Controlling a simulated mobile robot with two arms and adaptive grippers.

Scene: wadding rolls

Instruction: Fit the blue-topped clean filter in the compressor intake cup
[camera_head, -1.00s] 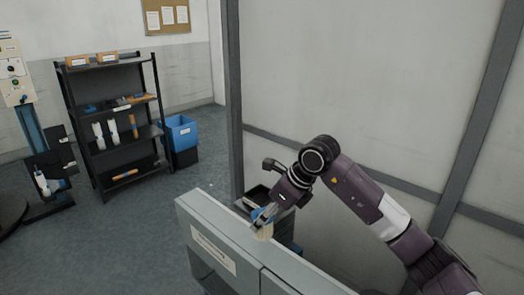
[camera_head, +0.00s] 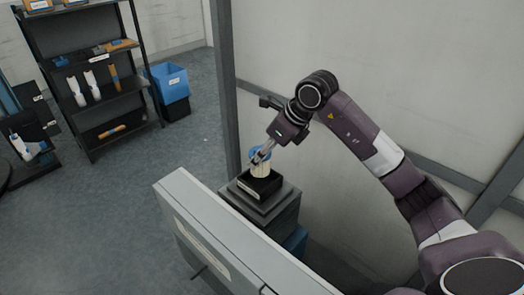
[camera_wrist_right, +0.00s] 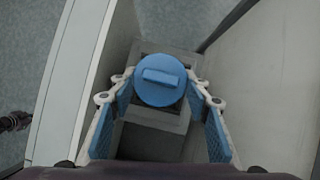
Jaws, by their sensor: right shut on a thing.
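The blue-topped clean filter (camera_head: 260,165) has a pale pleated body and a blue cap. In the head view it stands upright at the black intake cup (camera_head: 252,192) on the grey stepped compressor housing. I cannot tell whether its lower end is inside the cup or just above it. My right gripper (camera_head: 258,158) is shut on the filter near its cap. In the right wrist view the round blue cap (camera_wrist_right: 161,80) with its raised bar sits between the blue-padded fingers, and it hides the cup opening below.
A light grey cabinet or partition (camera_head: 215,225) stands close in front of the compressor. A wall panel rises behind it. A black shelf (camera_head: 90,85) with several filters and a blue bin (camera_head: 168,83) stand at the back left. The floor between is clear.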

